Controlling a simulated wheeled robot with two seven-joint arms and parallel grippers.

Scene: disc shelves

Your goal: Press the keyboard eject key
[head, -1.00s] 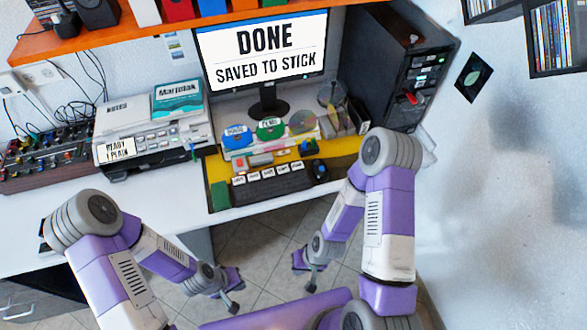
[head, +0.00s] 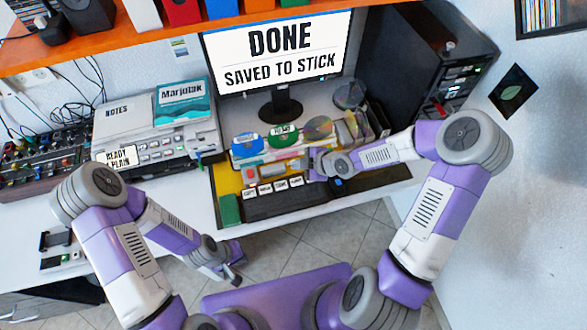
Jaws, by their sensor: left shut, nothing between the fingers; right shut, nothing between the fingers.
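The black keyboard (head: 272,207) lies on the desk's yellow mat (head: 224,181) below the monitor. A row of several white labelled keys (head: 265,189) runs along its back edge. The labels are too small to read surely, so I cannot tell which is the eject key. My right gripper (head: 314,168) is shut and empty over the right end of that row; my arm hides part of the keyboard there. I cannot tell whether it touches a key. My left gripper (head: 237,266) is shut and empty, low in front of the desk. The monitor (head: 280,50) reads "DONE SAVED TO STICK".
Labelled discs (head: 283,135) stand behind the keyboard. A printer-like machine (head: 155,148) reading "READY" and a mixer (head: 45,160) are on the left. A black computer tower (head: 420,55) is at the back right. The orange shelf (head: 170,38) crosses above.

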